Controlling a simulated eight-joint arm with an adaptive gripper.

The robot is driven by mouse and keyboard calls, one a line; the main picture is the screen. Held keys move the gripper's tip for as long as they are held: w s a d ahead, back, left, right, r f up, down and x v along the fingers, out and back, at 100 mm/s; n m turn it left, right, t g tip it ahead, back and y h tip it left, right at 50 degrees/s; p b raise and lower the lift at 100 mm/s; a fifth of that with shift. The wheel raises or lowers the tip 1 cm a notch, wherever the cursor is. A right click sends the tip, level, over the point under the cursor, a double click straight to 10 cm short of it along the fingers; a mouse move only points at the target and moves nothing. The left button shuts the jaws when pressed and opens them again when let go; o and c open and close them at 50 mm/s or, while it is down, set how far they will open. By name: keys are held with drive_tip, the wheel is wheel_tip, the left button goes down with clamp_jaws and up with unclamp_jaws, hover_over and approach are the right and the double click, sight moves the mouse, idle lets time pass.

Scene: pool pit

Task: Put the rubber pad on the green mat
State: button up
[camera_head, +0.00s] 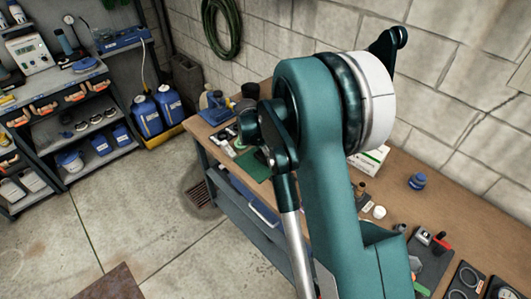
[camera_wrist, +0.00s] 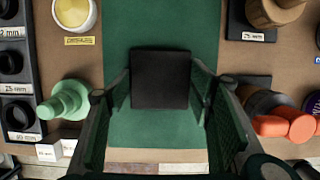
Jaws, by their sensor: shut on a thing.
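The rubber pad (camera_wrist: 161,78) is a black square between the two fingers of my gripper (camera_wrist: 162,86) in the wrist view. My gripper is shut on it, one finger at its left edge and one at its right. The green mat (camera_wrist: 155,22) lies behind and around the pad in the wrist view. I cannot tell whether the pad touches the mat or hangs above it. In the head view part of the green mat (camera_head: 256,166) shows on the bench, left of my arm. The pad cannot be made out there.
A green stepped cone (camera_wrist: 65,103) stands left of the mat, near a black rack of rings (camera_wrist: 15,85). An orange-red object (camera_wrist: 285,125) lies to the right. A yellow-filled cup (camera_wrist: 75,12) is at the upper left. A white box (camera_head: 370,159) stands on the bench (camera_head: 335,190).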

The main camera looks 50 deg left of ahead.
drive_tip(key=shift+f, duration=0.2)
drive_tip(key=o, duration=1)
drive_tip(key=shift+r, duration=0.15)
drive_tip(key=v, duration=1.2)
idle(0.4)
